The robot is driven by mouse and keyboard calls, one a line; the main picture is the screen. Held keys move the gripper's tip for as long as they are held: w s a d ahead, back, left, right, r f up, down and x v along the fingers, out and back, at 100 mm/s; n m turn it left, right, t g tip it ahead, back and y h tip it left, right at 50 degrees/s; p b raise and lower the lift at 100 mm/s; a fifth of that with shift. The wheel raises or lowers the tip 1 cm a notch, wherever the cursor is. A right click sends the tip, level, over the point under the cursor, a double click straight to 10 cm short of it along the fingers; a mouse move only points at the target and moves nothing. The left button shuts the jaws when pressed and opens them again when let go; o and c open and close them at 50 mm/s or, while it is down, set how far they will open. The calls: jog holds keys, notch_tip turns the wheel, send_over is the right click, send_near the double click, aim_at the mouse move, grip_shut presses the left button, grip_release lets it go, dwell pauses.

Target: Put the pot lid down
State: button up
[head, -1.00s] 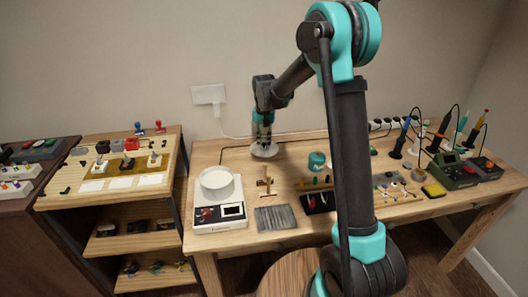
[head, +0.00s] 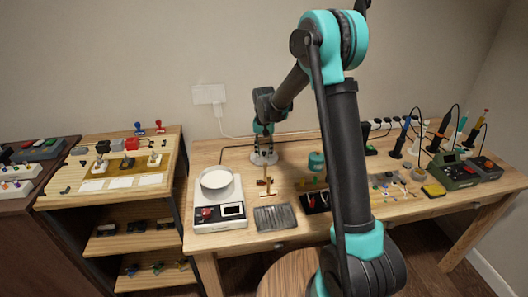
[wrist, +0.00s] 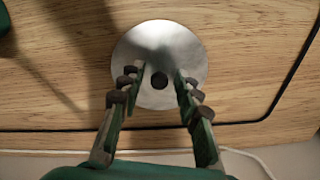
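The pot lid (head: 257,161) is a round silver disc at the back of the wooden workbench, left of centre in the head view. It appears to lie flat on the wood. In the wrist view the lid (wrist: 190,48) is below my gripper (wrist: 159,74), with its dark round knob (wrist: 159,81) between the two fingers. The fingers stand apart, with a visible gap on both sides of the knob. My gripper (head: 264,152) points down over the lid in the head view, where its fingertips are small.
A white scale (head: 219,217) with a round white pan stands front left of the lid. A small wooden stand (head: 266,184) is just in front, and a teal jar (head: 316,160) is to the right. A black cable runs along the table's back edge.

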aim_at(264, 152)
jog(key=shift+r, duration=0.1)
notch_tip(264, 152, up, 12)
dwell(0.7)
